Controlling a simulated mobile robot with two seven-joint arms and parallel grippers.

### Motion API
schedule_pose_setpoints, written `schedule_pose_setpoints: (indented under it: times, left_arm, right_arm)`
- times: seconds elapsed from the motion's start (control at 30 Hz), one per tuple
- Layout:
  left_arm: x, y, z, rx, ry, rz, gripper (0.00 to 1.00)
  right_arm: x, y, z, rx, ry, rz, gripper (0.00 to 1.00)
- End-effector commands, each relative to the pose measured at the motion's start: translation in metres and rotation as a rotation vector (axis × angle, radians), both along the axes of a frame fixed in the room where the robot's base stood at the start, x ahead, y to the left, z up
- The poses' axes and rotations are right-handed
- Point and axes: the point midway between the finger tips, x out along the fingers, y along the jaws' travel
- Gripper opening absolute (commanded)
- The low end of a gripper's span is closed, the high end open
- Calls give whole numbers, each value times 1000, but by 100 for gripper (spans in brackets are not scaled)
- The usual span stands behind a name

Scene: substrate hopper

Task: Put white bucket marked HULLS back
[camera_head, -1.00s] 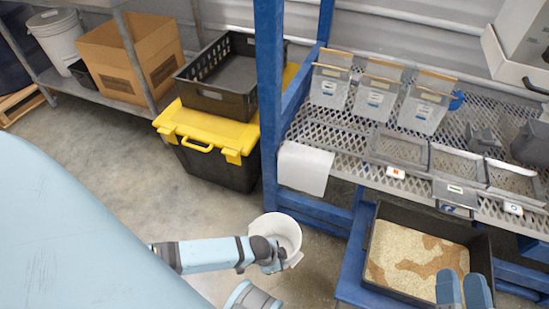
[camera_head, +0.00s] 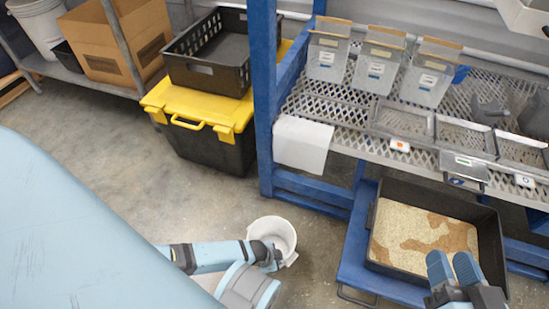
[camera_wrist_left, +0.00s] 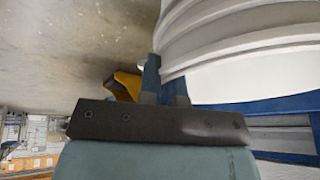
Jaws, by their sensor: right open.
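The white bucket (camera_head: 285,228) shows in the head view at lower centre, open at the top, over the concrete floor. No HULLS marking is readable on it. In the left wrist view, the bucket's ribbed wall (camera_wrist_left: 245,45) fills the upper right, against my left fingers (camera_wrist_left: 165,85).
A black tray (camera_head: 377,257) of speckled substrate sits on a blue low platform (camera_head: 352,270), right of the bucket. A blue-framed mesh rack (camera_head: 265,120) holds clear bins. A yellow-lidded tote (camera_head: 210,150) and a lower shelf (camera_head: 85,72) with another white bucket (camera_head: 38,27) stand at left.

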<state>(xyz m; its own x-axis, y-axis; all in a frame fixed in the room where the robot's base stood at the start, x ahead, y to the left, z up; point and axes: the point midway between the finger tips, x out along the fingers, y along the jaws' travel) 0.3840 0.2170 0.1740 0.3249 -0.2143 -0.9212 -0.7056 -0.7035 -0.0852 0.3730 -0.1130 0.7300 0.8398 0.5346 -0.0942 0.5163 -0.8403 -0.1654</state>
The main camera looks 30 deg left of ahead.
Motion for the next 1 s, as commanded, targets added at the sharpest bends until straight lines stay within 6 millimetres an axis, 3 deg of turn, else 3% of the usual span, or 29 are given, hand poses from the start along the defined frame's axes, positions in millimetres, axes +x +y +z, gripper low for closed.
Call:
schedule_pose_setpoints:
  times: [0.03, 0.13, 0.53, 0.63, 1.0]
  left_arm:
    - [0, -1, -14, -1, 0, 1, 0]
    - [0, -1, -28, -1, 1, 1, 0]
    - [0, 0, -32, -1, -1, 0, 0]
    - [0, 0, -30, 0, 0, 0, 27]
    - [-1, 0, -23, -1, 1, 0, 29]
  right_arm:
    - [3, -1, -6, -15, -25, 0, 40]
    - [8, -5, -3, -49, -87, -2, 40]
    - [10, -6, 1, -58, -112, -5, 40]
    - [10, -6, 3, -60, -113, -5, 40]
    - [10, -6, 7, -58, -107, -1, 40]
